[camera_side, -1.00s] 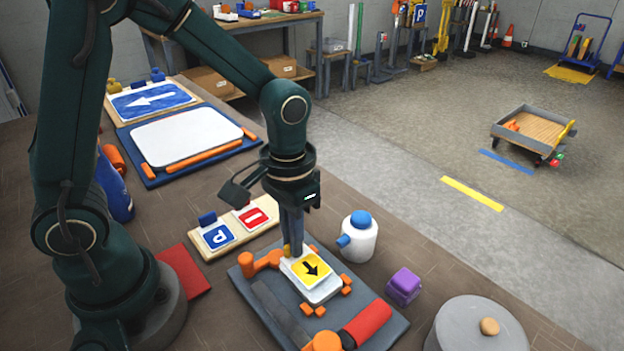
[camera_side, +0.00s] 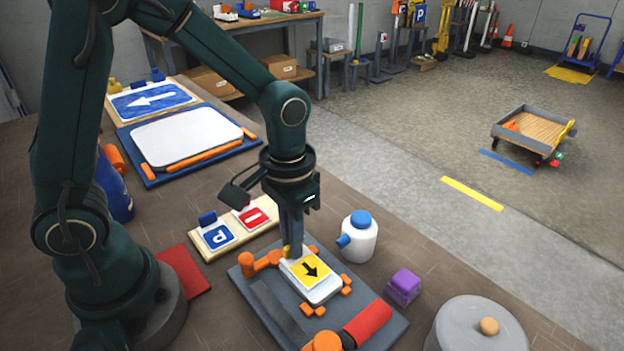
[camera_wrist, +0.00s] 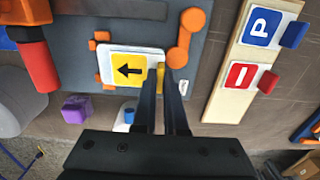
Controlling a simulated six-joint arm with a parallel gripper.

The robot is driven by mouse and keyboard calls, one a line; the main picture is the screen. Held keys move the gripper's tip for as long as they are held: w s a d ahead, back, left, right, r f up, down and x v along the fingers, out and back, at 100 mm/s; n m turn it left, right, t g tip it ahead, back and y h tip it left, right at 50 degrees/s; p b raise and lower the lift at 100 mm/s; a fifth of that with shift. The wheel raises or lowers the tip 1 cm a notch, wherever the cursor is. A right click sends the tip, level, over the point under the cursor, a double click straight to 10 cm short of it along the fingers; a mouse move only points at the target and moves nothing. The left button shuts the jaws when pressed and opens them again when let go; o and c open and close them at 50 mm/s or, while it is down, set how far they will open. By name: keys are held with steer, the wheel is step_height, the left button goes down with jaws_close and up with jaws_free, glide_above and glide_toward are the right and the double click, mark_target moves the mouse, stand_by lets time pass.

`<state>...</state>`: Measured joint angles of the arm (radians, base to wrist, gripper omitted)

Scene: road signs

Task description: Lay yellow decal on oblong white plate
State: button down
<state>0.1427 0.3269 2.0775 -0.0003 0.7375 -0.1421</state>
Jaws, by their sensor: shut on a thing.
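The decal looks down on the plate, though full contact underneath is hidden. The plate sits on a grey board (camera_side: 386,337) between small orange blocks (camera_side: 346,286).
An orange clamp (camera_side: 262,262) stands close left of my gripper. A white bottle with a blue cap (camera_side: 358,238) and a purple block (camera_side: 404,287) stand to the right. A wooden board (camera_side: 262,228) with blue and red signs lies behind. A red roller (camera_side: 367,322) is at the front.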

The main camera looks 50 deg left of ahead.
steer(key=shift+f, duration=0.15)
stand_by(0.5)
steer(key=shift+c, duration=1.3)
jaws_free()
steer(key=shift+r, duration=3.55)
